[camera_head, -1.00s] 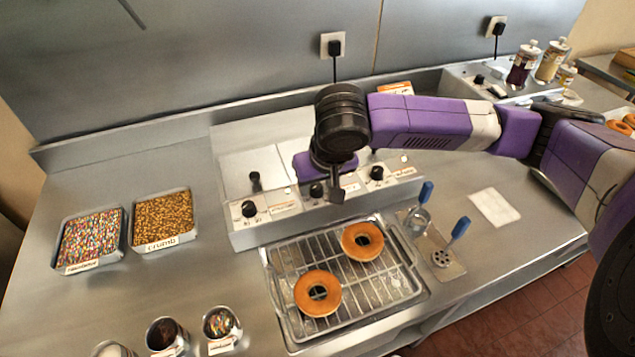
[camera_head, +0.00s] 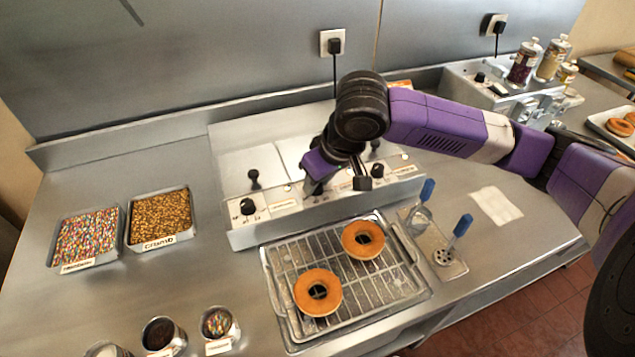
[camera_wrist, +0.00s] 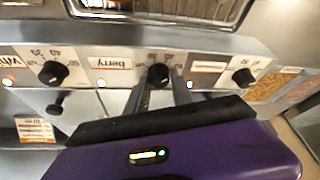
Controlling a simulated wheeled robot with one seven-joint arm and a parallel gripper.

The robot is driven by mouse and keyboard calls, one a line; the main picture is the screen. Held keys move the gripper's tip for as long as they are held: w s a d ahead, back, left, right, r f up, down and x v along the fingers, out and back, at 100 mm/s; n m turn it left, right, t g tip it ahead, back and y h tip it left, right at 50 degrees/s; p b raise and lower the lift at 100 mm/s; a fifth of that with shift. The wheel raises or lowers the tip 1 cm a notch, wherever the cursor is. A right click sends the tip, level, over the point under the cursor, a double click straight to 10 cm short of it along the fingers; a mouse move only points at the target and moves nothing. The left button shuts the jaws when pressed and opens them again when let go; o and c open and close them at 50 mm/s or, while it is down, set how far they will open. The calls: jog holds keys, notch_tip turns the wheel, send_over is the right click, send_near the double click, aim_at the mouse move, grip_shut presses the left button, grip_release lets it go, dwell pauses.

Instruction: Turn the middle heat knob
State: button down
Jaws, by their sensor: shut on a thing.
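The control panel (camera_head: 280,212) of the glaze unit carries three black heat knobs in a row. The middle heat knob (camera_wrist: 158,76) sits between my two fingertips in the wrist view, with the berry label (camera_wrist: 112,62) on its left there. My gripper (camera_wrist: 160,84) is shut on this knob, one finger on each side. In the head view my gripper (camera_head: 314,189) comes down onto the panel and hides the middle knob. The left knob (camera_head: 248,207) and right knob (camera_head: 377,171) show in the head view, clear of the fingers.
A wire rack (camera_head: 345,270) with two doughnuts (camera_head: 317,292) lies in front of the panel. Topping trays (camera_head: 160,218) stand at left. Blue-handled tools (camera_head: 455,235) stand at right. A small black lever (camera_head: 254,179) rises behind the left knob.

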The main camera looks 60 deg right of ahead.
jog(key=n+y, duration=0.1)
jog(key=n, duration=0.1)
jog(key=n+b, duration=0.1)
jog(key=n, duration=0.1)
jog(key=shift+d+f+n+y, duration=0.1)
jog(key=shift+n+y, duration=0.3)
jog(key=shift+s, duration=0.1)
jog(key=c, duration=1.1)
grip_release()
jog(key=shift+b+v, duration=0.4)
jog(key=shift+v, duration=3.5)
jog(key=shift+d, duration=0.1)
